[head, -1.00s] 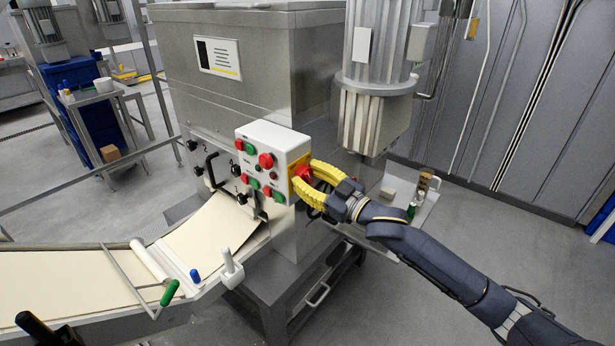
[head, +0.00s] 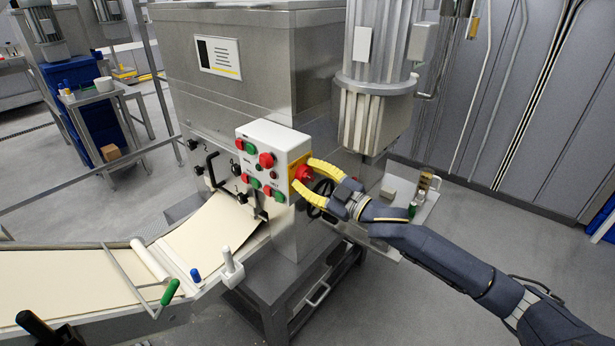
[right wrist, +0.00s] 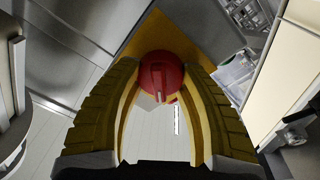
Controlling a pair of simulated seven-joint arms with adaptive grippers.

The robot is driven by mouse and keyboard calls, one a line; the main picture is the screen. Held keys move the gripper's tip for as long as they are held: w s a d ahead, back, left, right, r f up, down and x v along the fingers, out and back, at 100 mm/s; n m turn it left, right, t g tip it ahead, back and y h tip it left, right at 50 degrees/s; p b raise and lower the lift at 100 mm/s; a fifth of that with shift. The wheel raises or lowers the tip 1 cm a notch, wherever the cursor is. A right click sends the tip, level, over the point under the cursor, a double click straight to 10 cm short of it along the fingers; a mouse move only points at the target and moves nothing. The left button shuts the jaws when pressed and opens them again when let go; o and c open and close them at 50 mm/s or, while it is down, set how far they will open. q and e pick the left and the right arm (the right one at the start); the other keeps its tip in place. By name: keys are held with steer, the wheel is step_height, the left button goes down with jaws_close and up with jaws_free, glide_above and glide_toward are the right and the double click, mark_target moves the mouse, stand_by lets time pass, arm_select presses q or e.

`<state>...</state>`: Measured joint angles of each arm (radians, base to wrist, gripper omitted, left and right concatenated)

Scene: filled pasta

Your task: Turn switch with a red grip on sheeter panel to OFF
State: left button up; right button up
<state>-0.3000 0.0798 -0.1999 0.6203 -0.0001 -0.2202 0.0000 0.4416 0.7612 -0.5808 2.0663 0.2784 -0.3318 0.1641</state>
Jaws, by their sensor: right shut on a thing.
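The sheeter panel (head: 262,140) is a white box with several red and green buttons on its front. On its right side is a yellow plate (right wrist: 196,40). The switch's red grip (head: 304,173) stands out from this plate. In the right wrist view the red grip (right wrist: 161,77) is round with a raised bar running up and down the picture. My right gripper (head: 308,176), with ribbed yellow fingers, is shut on the red grip, its fingers on either side. The switch's position marks cannot be read. My left gripper is not in view.
The steel sheeter body (head: 240,70) stands behind the panel. A dough belt (head: 80,278) with a green handle (head: 170,292) runs to the lower left. A small shelf (head: 420,212) with bottles is beside my right arm. Open floor lies at the lower right.

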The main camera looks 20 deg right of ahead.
steer(key=shift+r, duration=0.2)
steer(key=o, duration=1.3)
steer(key=shift+a+f, duration=0.1)
steer(key=shift+s+d+f, duration=0.15)
steer(key=shift+s+d, duration=0.15)
steer(key=shift+s, duration=0.1)
steer(key=shift+v, duration=5.55)
